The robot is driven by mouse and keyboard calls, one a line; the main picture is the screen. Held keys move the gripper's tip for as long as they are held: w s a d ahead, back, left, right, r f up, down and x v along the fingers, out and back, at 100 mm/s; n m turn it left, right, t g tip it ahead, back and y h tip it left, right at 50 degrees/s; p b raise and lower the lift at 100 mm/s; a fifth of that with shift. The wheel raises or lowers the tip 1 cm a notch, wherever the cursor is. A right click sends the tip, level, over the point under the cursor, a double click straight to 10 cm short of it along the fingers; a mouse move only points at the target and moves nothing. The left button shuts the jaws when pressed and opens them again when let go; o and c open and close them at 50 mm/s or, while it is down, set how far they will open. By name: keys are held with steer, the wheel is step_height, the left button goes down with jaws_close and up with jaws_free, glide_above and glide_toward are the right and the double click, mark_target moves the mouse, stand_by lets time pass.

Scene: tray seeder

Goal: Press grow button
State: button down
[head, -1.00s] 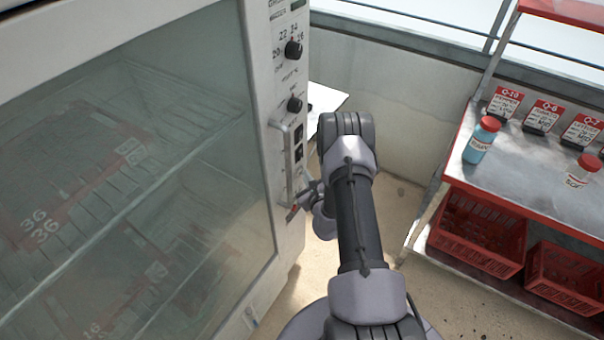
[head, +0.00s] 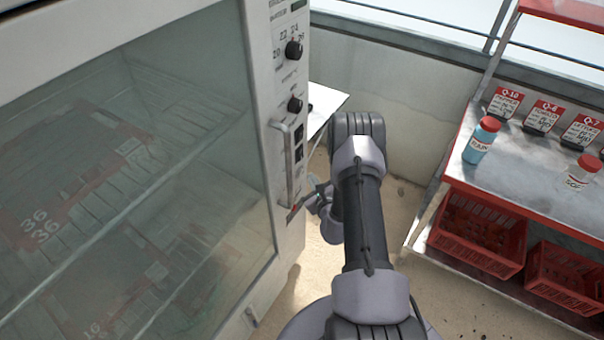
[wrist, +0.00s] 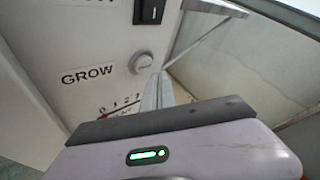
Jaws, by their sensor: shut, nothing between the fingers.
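The grow button (wrist: 142,62) is a round, pale grey knob on the white cabinet's control panel, beside the printed word GROW (wrist: 88,75) in the wrist view. My gripper (wrist: 161,76) is shut and empty. Its narrow fingertips show just below and to the right of the button in that view; I cannot tell whether they touch it. In the head view my gripper (head: 311,200) is beside the lower part of the cabinet's front panel, partly hidden by my arm. I cannot make out the grow button there.
The white cabinet (head: 258,95) has a large glass door (head: 130,190), a vertical handle (head: 288,165), knobs (head: 294,50) and dark switches (head: 299,140). A black switch (wrist: 150,10) is above the button. A metal shelf (head: 520,165) with bottles and red crates (head: 478,232) stands at right.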

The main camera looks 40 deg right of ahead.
steer(key=shift+s+d, duration=0.3)
steer(key=shift+s, duration=0.4)
steer(key=shift+s+d, duration=0.25)
steer(key=shift+s, duration=0.45)
steer(key=shift+s+d, duration=0.3)
steer(key=shift+s, duration=0.4)
